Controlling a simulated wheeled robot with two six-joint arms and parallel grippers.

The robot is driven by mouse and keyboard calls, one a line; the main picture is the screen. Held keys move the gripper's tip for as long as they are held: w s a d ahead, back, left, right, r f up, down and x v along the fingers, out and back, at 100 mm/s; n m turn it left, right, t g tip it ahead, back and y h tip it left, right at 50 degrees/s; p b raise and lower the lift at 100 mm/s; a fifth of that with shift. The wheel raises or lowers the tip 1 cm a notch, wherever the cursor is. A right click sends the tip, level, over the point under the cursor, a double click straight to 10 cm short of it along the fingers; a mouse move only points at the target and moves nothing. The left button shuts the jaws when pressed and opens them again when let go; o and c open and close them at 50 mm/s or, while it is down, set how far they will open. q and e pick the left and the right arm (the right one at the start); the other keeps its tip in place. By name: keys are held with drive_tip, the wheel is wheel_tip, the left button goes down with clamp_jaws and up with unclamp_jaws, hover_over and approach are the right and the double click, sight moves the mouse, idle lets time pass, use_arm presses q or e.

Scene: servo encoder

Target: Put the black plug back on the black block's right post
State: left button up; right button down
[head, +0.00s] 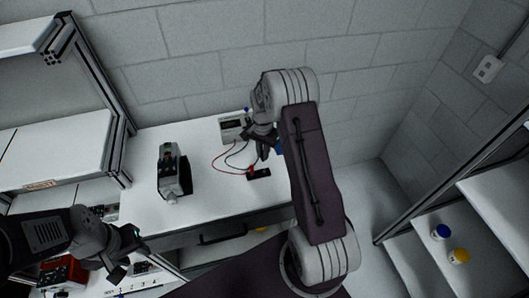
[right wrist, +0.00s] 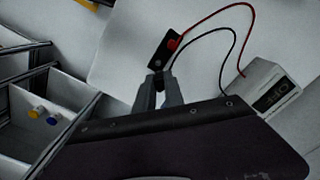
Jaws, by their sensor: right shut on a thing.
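The black block (head: 261,174) lies on the white table, with a red plug (head: 250,170) on its left end. In the right wrist view the block (right wrist: 163,48) is just beyond my fingertips, and the red plug (right wrist: 172,44) is on its far part. My right gripper (head: 264,153) is above the block's right end. In the wrist view its fingers (right wrist: 159,78) are shut on the black plug, mostly hidden between the tips; the black wire leads there. Whether the plug touches the post cannot be told. My left gripper (head: 128,258) is open and empty at lower left, away from the block.
A grey meter (head: 232,128) at the table's back feeds the red and black wires. A grey-black device (head: 172,172) stands left of the block. Blue (head: 441,232) and yellow (head: 459,256) cylinders sit on the right shelf. Bare table surrounds the block.

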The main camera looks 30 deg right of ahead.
drive_tip(key=shift+f, duration=0.3)
drive_tip(key=shift+s+d+f+b, duration=0.15)
drive_tip(key=shift+d+f+b, duration=0.1)
drive_tip(key=shift+f+b, duration=0.3)
drive_tip(key=shift+s+d+f+b, duration=0.15)
drive_tip(key=shift+d+f+b, duration=0.05)
drive_tip(key=shift+f+b, duration=0.35)
drive_tip(key=f+b, duration=0.2)
drive_tip(key=shift+w+a+f, duration=0.2)
drive_tip(key=shift+a+f, duration=0.1)
drive_tip(key=shift+s+d+f+b, duration=0.15)
drive_tip(key=shift+f+b, duration=0.35)
drive_tip(key=shift+f, duration=0.25)
drive_tip(key=shift+r+p, duration=0.1)
drive_tip(key=shift+p, duration=0.3)
drive_tip(key=shift+f, duration=0.25)
